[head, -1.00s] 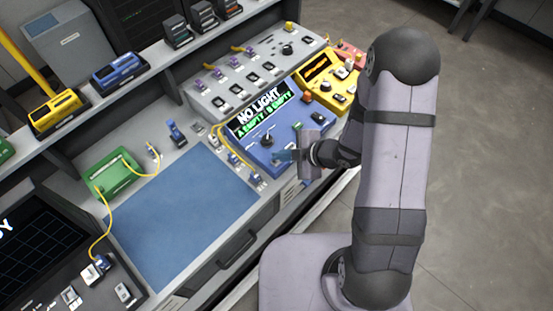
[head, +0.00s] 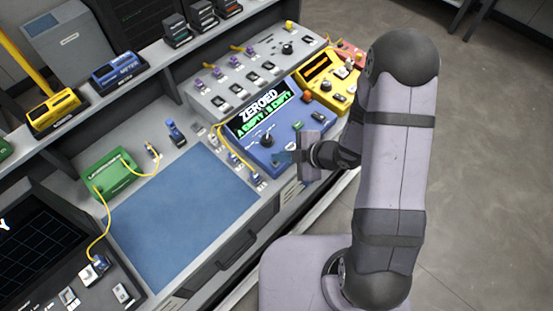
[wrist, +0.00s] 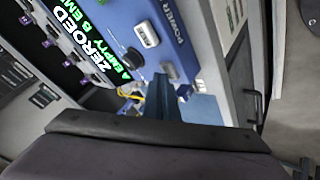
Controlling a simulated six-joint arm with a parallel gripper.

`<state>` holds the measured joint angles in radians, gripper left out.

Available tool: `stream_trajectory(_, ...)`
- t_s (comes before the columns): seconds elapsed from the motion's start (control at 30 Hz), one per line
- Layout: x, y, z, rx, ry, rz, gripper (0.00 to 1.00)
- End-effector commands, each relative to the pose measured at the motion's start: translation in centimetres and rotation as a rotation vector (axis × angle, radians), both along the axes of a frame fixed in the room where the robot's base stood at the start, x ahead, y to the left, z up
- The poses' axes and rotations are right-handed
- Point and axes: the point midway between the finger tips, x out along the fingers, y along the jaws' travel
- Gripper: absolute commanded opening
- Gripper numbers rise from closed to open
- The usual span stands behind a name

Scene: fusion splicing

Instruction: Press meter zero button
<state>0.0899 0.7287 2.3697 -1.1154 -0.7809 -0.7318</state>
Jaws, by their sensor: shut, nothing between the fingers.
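The blue power meter (head: 281,142) sits on the bench, its screen (head: 264,112) reading "ZEROED" above "A EMPTY / B EMPTY" in green. In the wrist view the shut fingers (wrist: 160,88) reach to the meter's panel near the "POWER" lettering. The spot under the tips is hidden, so I cannot tell whether they touch a button.
A yellow device (head: 327,82) stands right of the meter and a grey panel with switches (head: 245,80) behind it. A yellow fibre cable (head: 222,141) runs along the meter's left side. The blue mat (head: 185,215) is clear. A green box (head: 108,172) stands left.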

Motion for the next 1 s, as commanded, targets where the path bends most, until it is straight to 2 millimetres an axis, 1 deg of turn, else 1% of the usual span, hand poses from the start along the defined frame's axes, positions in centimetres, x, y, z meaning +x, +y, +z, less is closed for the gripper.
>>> stream_trajectory(0.33,0.0,0.0,0.1,-0.001,0.001,-0.001,0.0)
stream_trajectory(0.7,0.0,0.0,1.7,-0.001,0.001,-0.001,0.0)
stream_trajectory(1.0,0.0,0.0,1.7,-0.001,0.001,-0.001,0.0)
